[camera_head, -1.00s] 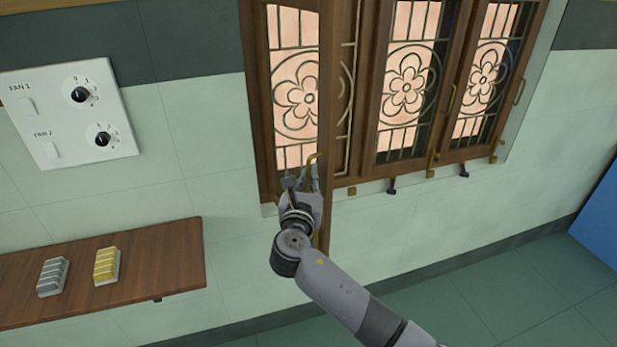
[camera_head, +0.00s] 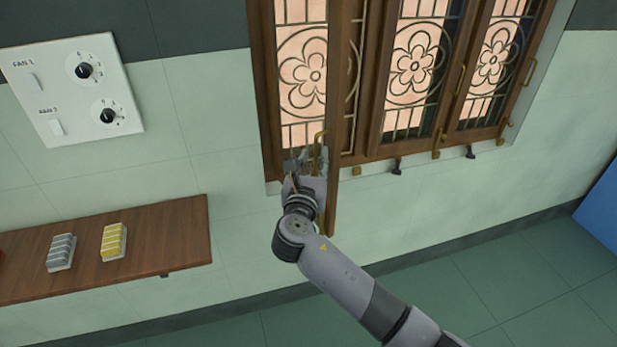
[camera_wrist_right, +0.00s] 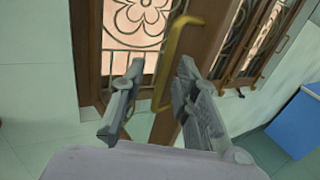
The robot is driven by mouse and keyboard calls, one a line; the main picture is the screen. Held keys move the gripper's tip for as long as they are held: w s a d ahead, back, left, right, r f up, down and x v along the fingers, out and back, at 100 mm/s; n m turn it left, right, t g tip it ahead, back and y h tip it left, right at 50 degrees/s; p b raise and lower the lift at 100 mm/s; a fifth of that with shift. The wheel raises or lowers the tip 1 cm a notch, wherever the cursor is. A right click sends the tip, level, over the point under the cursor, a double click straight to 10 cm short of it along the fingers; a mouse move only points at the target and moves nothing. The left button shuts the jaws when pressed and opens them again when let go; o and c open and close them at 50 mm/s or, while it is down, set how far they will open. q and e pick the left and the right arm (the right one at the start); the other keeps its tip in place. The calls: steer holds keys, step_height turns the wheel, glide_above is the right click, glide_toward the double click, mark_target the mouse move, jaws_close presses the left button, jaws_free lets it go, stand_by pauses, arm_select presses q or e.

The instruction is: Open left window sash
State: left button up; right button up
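The left window sash (camera_head: 338,120) is a brown wooden panel standing out from the frame, swung toward me and seen nearly edge-on. A brass handle (camera_head: 320,148) is on its left-hand face; the handle also shows in the right wrist view (camera_wrist_right: 173,58). My right gripper (camera_head: 303,160) is at this handle, low on the sash. In the right wrist view, my right gripper (camera_wrist_right: 158,75) has its fingers spread apart, with the lower part of the handle between them and a gap on the left side. My left gripper is in neither view.
Closed sashes with flower grilles (camera_head: 415,70) are to the right, with dark stays (camera_head: 397,166) along the sill. A wooden shelf (camera_head: 180,235) holding grey and yellow blocks juts out at left. A fan switch panel (camera_head: 75,90) is above it.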

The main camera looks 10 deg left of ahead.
steer(key=s, duration=1)
steer(key=shift+s, duration=0.1)
steer(key=d+f+m+g+b, duration=0.1)
steer(key=d+f+m+g, duration=0.2)
steer(key=f, duration=1)
steer(key=d+f+m+g+b, duration=0.1)
steer(key=d+f+m+g, duration=0.25)
steer(key=f, duration=1.05)
steer(key=s+d+f+m+g+b, duration=0.1)
steer(key=s+d+f+m, duration=0.2)
steer(key=f, duration=0.4)
steer(key=s+d+f+m+g, duration=0.2)
steer(key=s+f, duration=0.1)
steer(key=f, duration=0.4)
steer(key=s+d+f+m+g+b, duration=0.1)
steer(key=s+d+f+m, duration=0.25)
steer(key=f, duration=0.45)
steer(key=s+d+f+m+g+b, duration=0.1)
steer(key=s+d+f+m, duration=0.4)
steer(key=s, duration=0.8)
steer(key=s+d+f+m+g+b, duration=0.1)
steer(key=s+d+f+m+g, duration=0.2)
steer(key=s+d+f+m, duration=0.3)
steer(key=s+d+f+m+g, duration=0.2)
steer(key=s+d+f+m, duration=0.4)
steer(key=s+f, duration=0.5)
steer(key=s+m, duration=0.1)
steer(key=s, duration=0.8)
steer(key=shift+f+b, duration=0.3)
steer(key=shift+b, duration=0.1)
